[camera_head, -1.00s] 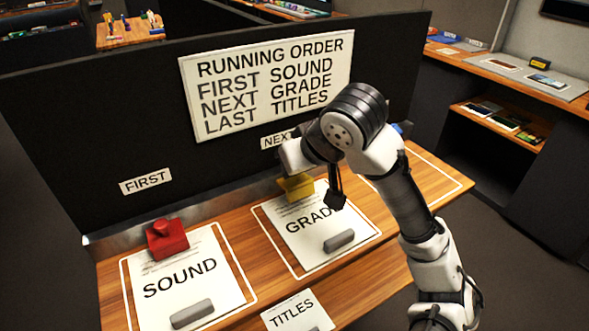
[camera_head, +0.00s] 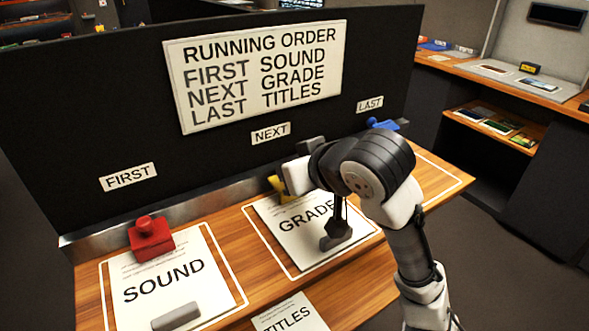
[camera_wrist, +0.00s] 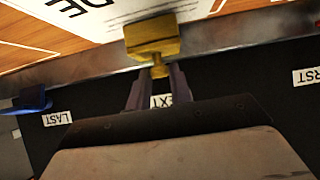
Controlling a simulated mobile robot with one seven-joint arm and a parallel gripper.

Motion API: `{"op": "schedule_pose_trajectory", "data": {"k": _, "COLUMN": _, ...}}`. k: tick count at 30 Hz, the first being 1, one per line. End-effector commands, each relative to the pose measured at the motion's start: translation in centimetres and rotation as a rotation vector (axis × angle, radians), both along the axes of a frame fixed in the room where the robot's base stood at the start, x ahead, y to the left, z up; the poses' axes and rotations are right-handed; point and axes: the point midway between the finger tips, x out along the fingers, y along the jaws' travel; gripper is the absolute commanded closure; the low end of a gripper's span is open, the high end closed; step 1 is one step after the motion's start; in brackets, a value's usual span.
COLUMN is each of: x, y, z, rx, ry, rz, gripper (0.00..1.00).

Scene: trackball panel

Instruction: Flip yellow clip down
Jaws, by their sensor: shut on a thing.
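The yellow clip (camera_head: 277,187) is at the back edge of the GRADE sheet (camera_head: 290,222), under the NEXT label. My arm hides part of it in the head view. In the wrist view the yellow clip (camera_wrist: 152,38) shows as a wide block with a narrow neck and knob. My gripper (camera_wrist: 156,72) is shut on that narrow part, with one finger on each side. The fingertips are hidden behind my wrist in the head view. I cannot tell the clip's exact tilt.
A red clip (camera_head: 150,238) rests on the back of the SOUND sheet (camera_head: 175,280). A blue clip (camera_head: 382,124) is by the LAST label (camera_head: 370,104). The TITLES sheet (camera_head: 290,315) lies in front. A black upright panel (camera_head: 110,110) stands close behind the clips.

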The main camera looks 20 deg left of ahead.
Motion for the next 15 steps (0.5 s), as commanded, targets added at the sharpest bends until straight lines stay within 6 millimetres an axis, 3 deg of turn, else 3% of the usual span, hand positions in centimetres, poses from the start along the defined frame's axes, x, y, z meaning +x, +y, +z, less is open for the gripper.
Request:
{"op": "schedule_pose_trajectory", "data": {"k": 1, "x": -0.01, "y": 0.01, "z": -0.01, "rx": 0.000, "ry": 0.000, "rz": 0.000, "gripper": 1.00}}
{"op": "schedule_pose_trajectory", "data": {"k": 2, "x": -0.01, "y": 0.01, "z": -0.01, "rx": 0.000, "ry": 0.000, "rz": 0.000, "gripper": 0.78}}
{"op": "schedule_pose_trajectory", "data": {"k": 6, "x": -0.01, "y": 0.01, "z": -0.01, "rx": 0.000, "ry": 0.000, "rz": 0.000, "gripper": 0.59}}
{"op": "schedule_pose_trajectory", "data": {"k": 15, "x": -0.05, "y": -0.06, "z": 0.05, "rx": 0.000, "ry": 0.000, "rz": 0.000, "gripper": 0.58}}
